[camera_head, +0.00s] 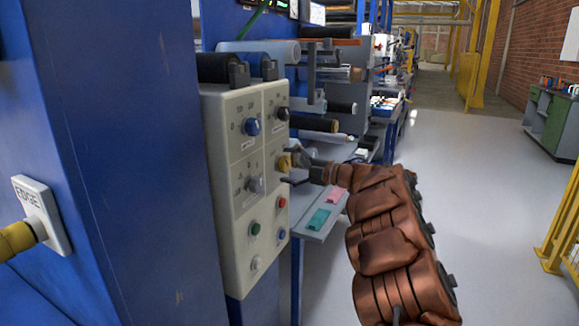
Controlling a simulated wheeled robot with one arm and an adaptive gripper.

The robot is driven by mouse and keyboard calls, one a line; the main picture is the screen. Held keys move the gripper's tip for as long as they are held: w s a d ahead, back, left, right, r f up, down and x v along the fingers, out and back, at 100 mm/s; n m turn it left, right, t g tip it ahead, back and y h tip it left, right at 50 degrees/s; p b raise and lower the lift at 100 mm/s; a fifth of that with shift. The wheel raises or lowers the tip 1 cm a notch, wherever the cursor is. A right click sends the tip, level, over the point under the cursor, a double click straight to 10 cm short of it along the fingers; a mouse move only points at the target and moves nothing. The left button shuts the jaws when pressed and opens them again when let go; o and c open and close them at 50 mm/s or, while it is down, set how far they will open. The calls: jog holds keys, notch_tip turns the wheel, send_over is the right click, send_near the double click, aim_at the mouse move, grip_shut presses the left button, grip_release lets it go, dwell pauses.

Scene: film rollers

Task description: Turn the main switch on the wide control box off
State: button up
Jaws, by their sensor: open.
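The wide control box (232,185) is a beige panel on the blue machine, left of centre. I cannot tell whether the fingers touch the knob.
Small green, red, blue and white buttons sit low on the box. A blue column (95,150) stands close at left, with a white EDGE plate (42,215). Film rollers (262,50) lie behind the box. The grey floor (450,200) at right is clear.

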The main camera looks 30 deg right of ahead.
jog(key=v, duration=1.2)
dwell(0.3)
